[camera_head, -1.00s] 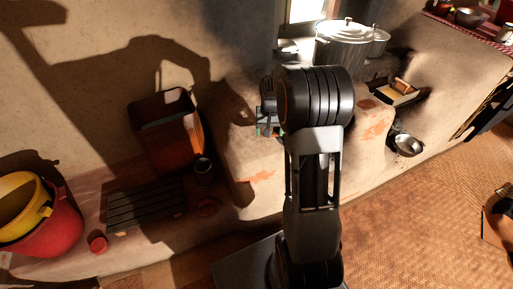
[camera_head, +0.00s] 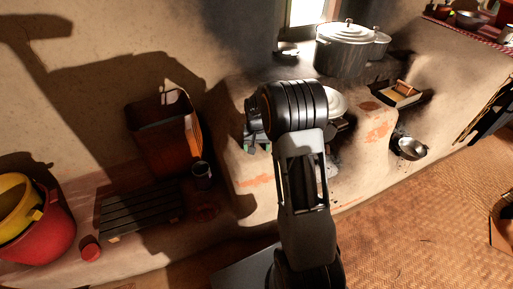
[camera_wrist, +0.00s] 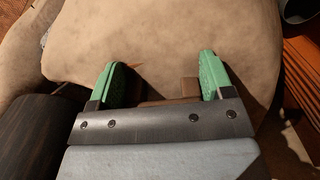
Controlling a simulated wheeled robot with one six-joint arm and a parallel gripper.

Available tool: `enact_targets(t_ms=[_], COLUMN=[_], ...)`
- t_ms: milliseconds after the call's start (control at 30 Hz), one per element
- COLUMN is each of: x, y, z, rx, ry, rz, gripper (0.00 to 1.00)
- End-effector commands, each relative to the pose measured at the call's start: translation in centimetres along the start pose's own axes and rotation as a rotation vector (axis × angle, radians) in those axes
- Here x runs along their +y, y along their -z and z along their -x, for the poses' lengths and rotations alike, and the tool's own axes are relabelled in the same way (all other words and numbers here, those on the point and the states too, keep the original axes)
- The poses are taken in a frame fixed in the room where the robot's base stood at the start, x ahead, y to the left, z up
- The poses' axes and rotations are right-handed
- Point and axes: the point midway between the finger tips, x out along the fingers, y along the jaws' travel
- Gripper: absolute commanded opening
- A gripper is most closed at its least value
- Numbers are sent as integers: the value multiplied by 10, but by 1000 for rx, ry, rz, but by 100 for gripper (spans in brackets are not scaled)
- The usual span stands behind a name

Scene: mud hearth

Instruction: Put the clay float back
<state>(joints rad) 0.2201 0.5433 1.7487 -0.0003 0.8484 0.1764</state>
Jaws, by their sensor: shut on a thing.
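My gripper (camera_wrist: 163,78) shows its two green fingertips in the wrist view, set apart with a brown wooden-looking piece (camera_wrist: 172,92) between them. I take this piece to be the clay float, held in the jaws; most of it is hidden behind the gripper body. In the head view my gripper (camera_head: 257,147) is over the left end of the mud hearth (camera_head: 262,182), largely hidden by my own arm. The float cannot be made out there. In the wrist view the pale mud surface (camera_wrist: 190,30) lies beyond the fingertips.
Left of the hearth are a dark-red bin (camera_head: 160,143), a dark cup (camera_head: 202,172), a slatted rack (camera_head: 140,210) and a red bucket (camera_head: 50,240). Pots (camera_head: 345,50) stand at the back of the hearth.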

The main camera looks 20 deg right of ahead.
Motion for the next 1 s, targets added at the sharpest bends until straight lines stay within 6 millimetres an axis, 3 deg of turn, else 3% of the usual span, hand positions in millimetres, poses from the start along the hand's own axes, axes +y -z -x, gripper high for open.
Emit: enact_targets(t_ms=[267,300,567,833,1000], x=[0,0,0,0,0], y=[0,0,0,0,0], z=[-1,-2,-1,1,22], rx=[0,0,0,1,2], ry=[0,0,0,0,0], rz=[0,0,0,0,0], gripper=[55,75,99,99,99])
